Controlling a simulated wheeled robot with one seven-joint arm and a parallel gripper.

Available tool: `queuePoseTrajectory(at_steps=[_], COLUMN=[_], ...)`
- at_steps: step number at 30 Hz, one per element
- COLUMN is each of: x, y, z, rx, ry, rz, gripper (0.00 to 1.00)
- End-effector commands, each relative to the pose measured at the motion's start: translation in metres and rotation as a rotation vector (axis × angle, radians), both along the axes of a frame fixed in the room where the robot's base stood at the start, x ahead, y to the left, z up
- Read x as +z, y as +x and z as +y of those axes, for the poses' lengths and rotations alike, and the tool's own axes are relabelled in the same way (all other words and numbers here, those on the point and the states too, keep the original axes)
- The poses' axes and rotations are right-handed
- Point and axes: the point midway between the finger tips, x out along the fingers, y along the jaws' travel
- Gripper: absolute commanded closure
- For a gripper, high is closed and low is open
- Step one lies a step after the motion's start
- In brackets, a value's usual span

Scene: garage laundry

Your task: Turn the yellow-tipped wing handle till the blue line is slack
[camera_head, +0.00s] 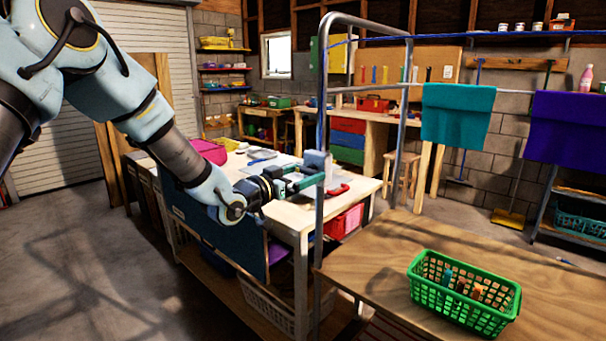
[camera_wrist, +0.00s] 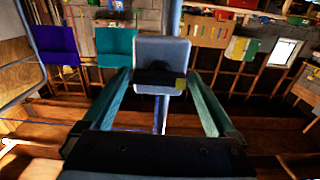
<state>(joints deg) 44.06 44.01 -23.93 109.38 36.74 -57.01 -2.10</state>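My gripper (camera_wrist: 157,78) is open, its two teal fingers wide apart. In the wrist view, the black wing handle (camera_wrist: 155,79) with a yellow tip (camera_wrist: 181,84) lies crosswise on a grey-blue box, ahead of and between the fingertips. I see gaps at both sides; contact is not visible. In the head view, my gripper (camera_head: 312,180) is at the box (camera_head: 316,158) on the metal frame's post, and the handle is hidden. The blue line (camera_head: 450,38) runs nearly straight from the frame's top to the right edge.
A workbench (camera_head: 290,205) with a red-handled item (camera_head: 337,190) lies below. A green basket (camera_head: 462,312) sits on the wooden table (camera_head: 375,250). Teal (camera_head: 458,115) and purple (camera_head: 570,125) towels hang at right.

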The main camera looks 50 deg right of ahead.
Motion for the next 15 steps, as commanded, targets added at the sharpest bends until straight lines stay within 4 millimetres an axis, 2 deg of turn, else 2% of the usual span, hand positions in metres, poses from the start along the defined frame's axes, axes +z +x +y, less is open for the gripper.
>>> queuePoseTrajectory(at_steps=[2,15], x=[0.0001,0.0002], y=[0.0000,0.0000], z=[0.0001,0.0002], rx=[0.000,0.000], ry=[0.000,0.000], rz=[0.000,0.000], gripper=[0.18,0.68])
